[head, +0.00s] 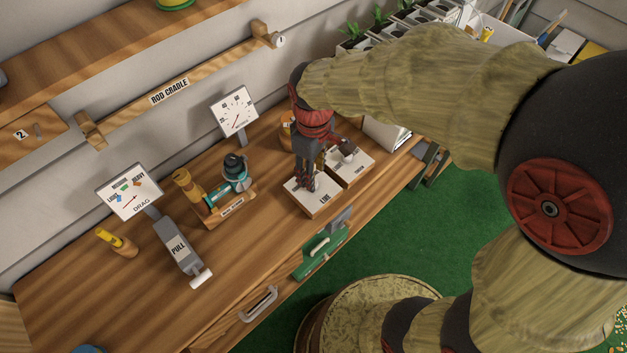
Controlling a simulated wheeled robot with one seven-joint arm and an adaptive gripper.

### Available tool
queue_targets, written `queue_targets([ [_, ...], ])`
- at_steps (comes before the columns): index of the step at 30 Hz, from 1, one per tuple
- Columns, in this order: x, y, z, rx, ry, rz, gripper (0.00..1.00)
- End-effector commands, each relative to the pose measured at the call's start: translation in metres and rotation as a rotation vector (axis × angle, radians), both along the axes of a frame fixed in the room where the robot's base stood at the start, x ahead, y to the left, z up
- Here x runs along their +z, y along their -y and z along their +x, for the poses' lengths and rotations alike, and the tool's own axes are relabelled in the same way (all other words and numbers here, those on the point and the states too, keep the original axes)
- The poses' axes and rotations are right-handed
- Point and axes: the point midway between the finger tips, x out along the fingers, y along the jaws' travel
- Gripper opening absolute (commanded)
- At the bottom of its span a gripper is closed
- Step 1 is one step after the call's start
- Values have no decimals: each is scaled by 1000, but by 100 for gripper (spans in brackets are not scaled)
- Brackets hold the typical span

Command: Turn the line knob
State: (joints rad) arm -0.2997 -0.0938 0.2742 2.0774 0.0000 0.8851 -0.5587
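The line knob is on a white-topped wooden block (299,203) near the bench's front edge; its front label appears to read "LINE". My gripper (312,182) points down right over this block, with its dark fingers at the knob. The knob is mostly hidden by the fingers, so I cannot tell whether they touch or grip it. A second similar block (362,172) with a grey knob (348,150) stands just to the right and behind. Its label is too small to read.
A gauge with a needle (235,112) stands behind. A reel on a wooden stand (234,172), a DRAG gauge (130,193) and a grey PULL lever (178,248) are to the left. A green clamp-like thing (322,250) sits at the bench's front edge. Bare wooden bench top (250,235) lies front left.

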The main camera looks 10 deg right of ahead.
Motion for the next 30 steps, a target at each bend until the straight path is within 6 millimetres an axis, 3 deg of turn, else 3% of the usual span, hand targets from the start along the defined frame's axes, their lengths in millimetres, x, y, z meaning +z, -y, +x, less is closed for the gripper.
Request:
queue_targets([
  [3,-21,0,-1,-1,-2,-1,39],
  [9,-39,0,0,-1,0,0,39],
  [19,-42,0,0,-2,1,0,39],
  [30,-42,0,0,-2,1,0,18],
])
